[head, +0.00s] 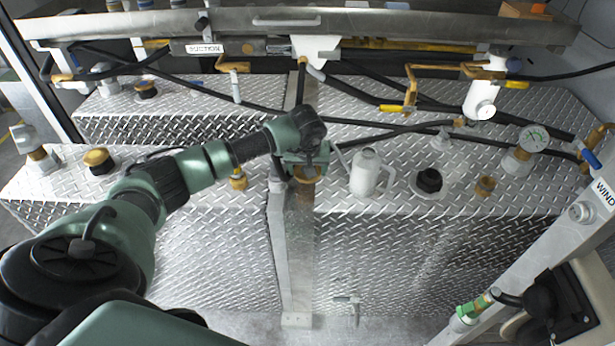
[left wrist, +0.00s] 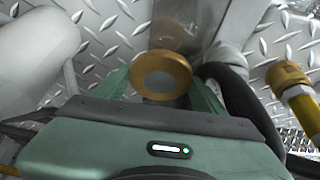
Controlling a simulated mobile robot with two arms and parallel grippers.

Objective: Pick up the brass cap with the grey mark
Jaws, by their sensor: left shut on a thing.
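The brass cap with the grey mark (left wrist: 160,76) is in the left wrist view, a round brass disc with a grey centre, between my left gripper's fingers (left wrist: 160,92). In the head view the cap (head: 307,175) is partly covered by my left gripper (head: 306,162), which is shut on it in front of the grey upright post. Whether the cap touches anything below is hard to tell. My right gripper is not in view.
A white jug (head: 368,173) stands close to the right of my left gripper. A black cap (head: 429,181) and a small brass fitting (head: 485,186) are farther right on the diamond-plate top (head: 400,203). Black hoses (head: 385,133) run behind.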

